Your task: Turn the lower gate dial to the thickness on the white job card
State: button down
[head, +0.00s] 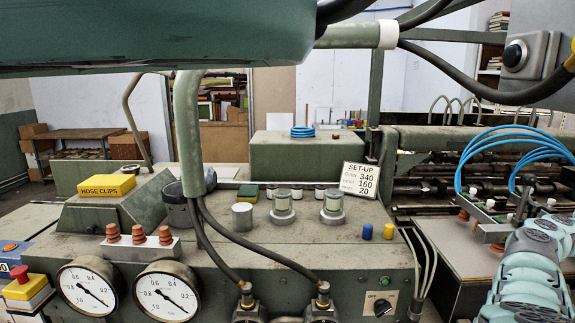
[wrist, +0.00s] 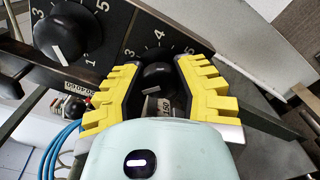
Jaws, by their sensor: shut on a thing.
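The white job card (head: 359,180) stands on the machine top in the head view. It reads SET-UP with the figures 340, 160 and 20; its small line labels are hard to read. In the wrist view my gripper (wrist: 157,74) has its yellow fingers on both sides of a black dial (wrist: 157,82) and is shut on it. My gripper is not in the head view.
Blue hoses (wrist: 62,150) run at lower left in the wrist view, beside a metal bar. In the head view, two pressure gauges (head: 168,292), a yellow hose-clips box (head: 106,186) and a small selector knob (head: 382,307) are on the machine.

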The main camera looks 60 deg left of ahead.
jog(key=shift+a+f+n, duration=0.2)
jog(key=shift+f+n, duration=0.05)
jog(key=shift+n, duration=0.45)
jog(key=c, duration=1)
grip_release()
jog(key=shift+c, duration=0.2)
jog(key=o, duration=0.4)
jog(key=shift+d+r, duration=0.1)
jog(key=shift+r, duration=0.05)
jog(key=v, duration=1.2)
